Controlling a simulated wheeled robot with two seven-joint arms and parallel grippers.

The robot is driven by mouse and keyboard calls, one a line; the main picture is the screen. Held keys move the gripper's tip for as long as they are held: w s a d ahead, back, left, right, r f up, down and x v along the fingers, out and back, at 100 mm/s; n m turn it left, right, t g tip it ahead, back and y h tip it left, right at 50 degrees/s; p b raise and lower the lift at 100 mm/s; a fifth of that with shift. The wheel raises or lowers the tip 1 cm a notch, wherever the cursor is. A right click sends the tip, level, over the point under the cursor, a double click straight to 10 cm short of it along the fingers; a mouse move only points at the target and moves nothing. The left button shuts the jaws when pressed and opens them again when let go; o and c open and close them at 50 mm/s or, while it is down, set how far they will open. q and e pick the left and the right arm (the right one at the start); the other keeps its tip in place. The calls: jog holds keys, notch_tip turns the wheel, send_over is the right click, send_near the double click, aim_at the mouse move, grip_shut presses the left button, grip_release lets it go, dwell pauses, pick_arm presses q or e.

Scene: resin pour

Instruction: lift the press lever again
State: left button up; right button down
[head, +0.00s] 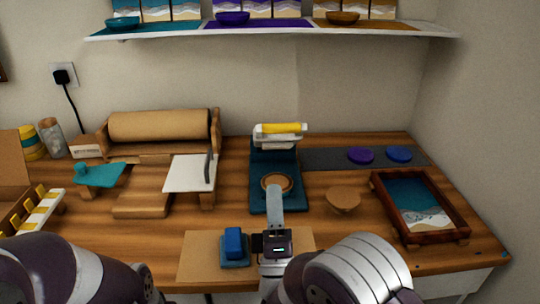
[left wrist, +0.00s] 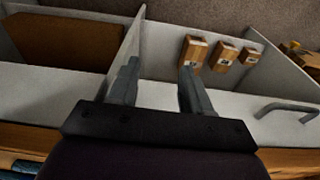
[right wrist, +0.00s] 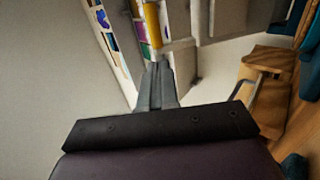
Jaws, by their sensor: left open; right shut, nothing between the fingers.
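The press (head: 262,203) stands mid-table with a teal base and a white head. Its lever's yellow grip (head: 282,128) lies crosswise at the top of the head. A round wooden disc (head: 277,182) sits on the base. My right gripper (head: 274,193) is shut and empty; in the head view its fingers overlap the front of the press, below the yellow grip and apart from it. The right wrist view shows its closed fingers (right wrist: 158,85). My left gripper (left wrist: 155,85) is open and empty over a white-walled compartment; it is not visible in the head view.
A wooden bowl (head: 343,200) and a framed tray (head: 460,222) are to the right. A white board (head: 188,173) is left of the press. A shelf (head: 270,31) hangs above.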

jog(key=p+x, duration=0.1)
jog(key=x, duration=0.9)
jog(key=shift+s+r, duration=0.2)
jog(key=shift+s, duration=0.05)
jog(key=w+r+p, duration=0.1)
jog(key=r+p, duration=0.1)
jog(key=p, duration=0.1)
jog(key=w+r+g+p, duration=0.1)
jog(key=r+p, duration=0.2)
jog(key=w+r+g+p, duration=0.1)
jog(key=r+p, duration=0.1)
jog(key=p, duration=0.1)
jog(key=shift+w+r+p, duration=0.15)
jog(key=shift+w+p, duration=0.2)
jog(key=shift+w, duration=0.05)
jog(key=w+r+g+p, duration=0.4)
jog(key=w+p, duration=0.4)
jog(key=p, duration=0.3)
jog(key=shift+r+g, duration=0.4)
jog(key=shift+r, duration=0.2)
